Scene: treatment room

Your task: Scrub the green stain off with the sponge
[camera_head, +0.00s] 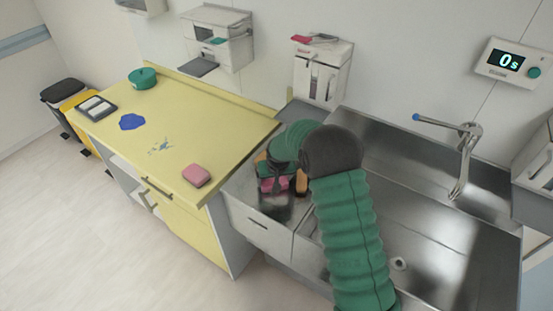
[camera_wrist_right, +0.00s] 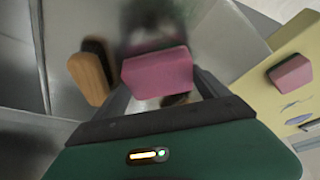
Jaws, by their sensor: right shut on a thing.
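My right gripper (camera_head: 277,186) is low over the steel counter left of the sink. In the wrist view it is shut on a pink block-shaped sponge (camera_wrist_right: 157,73), which also shows in part in the head view (camera_head: 267,185). A second pink sponge (camera_head: 196,175) lies on the yellow counter (camera_head: 214,141) near its front edge; it also shows in the wrist view (camera_wrist_right: 291,73). A thin blue-green stain (camera_head: 160,146) marks the yellow counter's middle. My left gripper is not in view.
An orange-brown block or brush (camera_wrist_right: 90,78) is beside the held sponge. A teal bowl (camera_head: 142,77) and a dark tray (camera_head: 96,107) stand on the yellow counter. The sink tap (camera_head: 466,160) is at the right.

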